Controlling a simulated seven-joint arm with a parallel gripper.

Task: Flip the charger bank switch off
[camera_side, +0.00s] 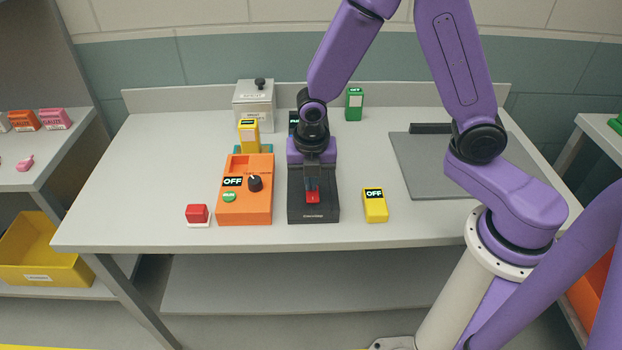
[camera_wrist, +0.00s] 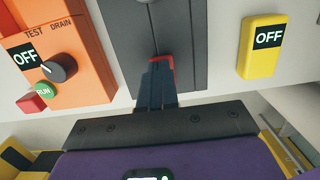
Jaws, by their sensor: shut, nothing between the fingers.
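A black box (camera_side: 297,206) stands on the table in the middle, with small pale lettering on its front that I cannot read for sure. A red switch piece (camera_side: 313,197) sits near its front end and also shows in the wrist view (camera_wrist: 164,60), partly covered by my fingers. My gripper (camera_side: 312,184) points down over the black box, its fingers together and empty. In the wrist view my fingertips (camera_wrist: 158,68) are right at the red piece; I cannot tell if they touch it. A label at the box's back is mostly hidden by my wrist.
Left of the black box is an orange box (camera_side: 243,207) with an OFF sign, black knob and green button. A red button (camera_side: 197,213) is further left. A yellow OFF box (camera_side: 375,206) stands close on the right. A grey mat (camera_side: 430,175) lies far right.

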